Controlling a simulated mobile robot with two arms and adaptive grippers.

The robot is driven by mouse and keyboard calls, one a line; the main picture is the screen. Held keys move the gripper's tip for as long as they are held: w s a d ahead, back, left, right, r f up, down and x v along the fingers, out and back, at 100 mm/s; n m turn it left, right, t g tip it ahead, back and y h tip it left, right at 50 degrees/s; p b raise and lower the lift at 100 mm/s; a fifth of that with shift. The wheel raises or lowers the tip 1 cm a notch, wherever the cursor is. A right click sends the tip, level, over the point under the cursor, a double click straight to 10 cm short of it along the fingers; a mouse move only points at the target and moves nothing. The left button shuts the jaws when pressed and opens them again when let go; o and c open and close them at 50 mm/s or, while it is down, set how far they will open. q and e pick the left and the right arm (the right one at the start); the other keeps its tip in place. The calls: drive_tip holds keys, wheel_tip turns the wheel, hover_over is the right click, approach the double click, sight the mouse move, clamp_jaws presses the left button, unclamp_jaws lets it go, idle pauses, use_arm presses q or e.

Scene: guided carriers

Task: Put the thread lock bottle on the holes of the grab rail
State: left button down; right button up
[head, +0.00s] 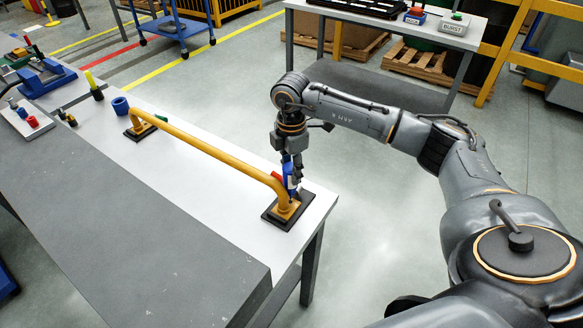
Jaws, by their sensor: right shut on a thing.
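The yellow grab rail (215,151) runs along the white tabletop, with a foot on a dark plate at each end. My right gripper (293,183) points down over the rail's near foot (287,210). It is shut on a small blue bottle (287,170), taken to be the thread lock bottle, which is partly hidden by the fingers. A bit of red shows beside it. The bottle is just above or at the near foot; I cannot tell if it touches. The holes are too small or hidden to see. My left gripper is not in view.
A blue ring-shaped part (120,106) stands near the rail's far foot. The grey front tabletop (120,220) is clear.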

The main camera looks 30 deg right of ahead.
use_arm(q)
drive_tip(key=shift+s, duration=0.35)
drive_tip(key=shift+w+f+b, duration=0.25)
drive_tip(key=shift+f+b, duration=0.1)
use_arm(e)
drive_tip(key=shift+s+f, duration=0.1)
drive_tip(key=shift+f, duration=0.4)
idle(0.9)
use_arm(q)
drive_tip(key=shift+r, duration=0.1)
use_arm(e)
drive_tip(key=shift+r, duration=0.1)
